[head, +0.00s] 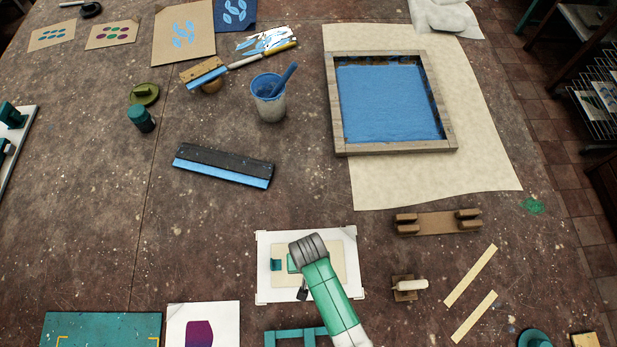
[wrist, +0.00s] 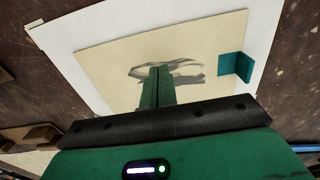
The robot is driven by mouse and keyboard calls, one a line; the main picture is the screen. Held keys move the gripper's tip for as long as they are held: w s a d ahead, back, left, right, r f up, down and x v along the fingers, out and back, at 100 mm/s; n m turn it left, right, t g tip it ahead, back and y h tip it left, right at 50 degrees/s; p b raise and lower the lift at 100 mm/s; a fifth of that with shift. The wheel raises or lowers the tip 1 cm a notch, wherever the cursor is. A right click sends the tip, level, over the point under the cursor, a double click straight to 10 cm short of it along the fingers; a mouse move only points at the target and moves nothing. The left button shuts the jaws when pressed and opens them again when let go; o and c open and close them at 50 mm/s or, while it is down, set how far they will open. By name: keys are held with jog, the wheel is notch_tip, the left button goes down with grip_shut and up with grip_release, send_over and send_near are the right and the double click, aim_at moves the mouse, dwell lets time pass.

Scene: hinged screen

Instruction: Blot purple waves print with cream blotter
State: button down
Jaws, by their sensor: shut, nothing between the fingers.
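The cream blotter (head: 335,262) is a small flat sheet with a teal upright tab (head: 275,265) at one edge. It lies on a larger white sheet (head: 264,290); any print beneath it is hidden. In the wrist view the blotter (wrist: 110,65) fills the middle, with its tab (wrist: 235,66) at the right. My gripper (wrist: 160,72) is shut and empty over the blotter's middle, with a dark shadow around its tips. I cannot tell whether the tips touch it. In the head view my arm covers part of the blotter.
A framed blue screen (head: 340,148) lies on a cream sheet (head: 480,150) at the back right. A card with a purple shape (head: 220,312) lies at the front.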

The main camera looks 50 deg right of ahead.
jog(key=shift+f+b, duration=0.3)
jog(key=shift+f, duration=0.55)
dwell(0.8)
jog(key=shift+r, duration=0.1)
jog(key=shift+r+p, duration=1.1)
jog(key=shift+p, duration=0.15)
jog(key=shift+w+f, duration=0.1)
jog(key=shift+w, duration=0.15)
jog(key=shift+w+b, duration=1.3)
jog(key=shift+w, duration=1.2)
jog(key=shift+f+b, duration=0.65)
jog(key=shift+f, duration=0.45)
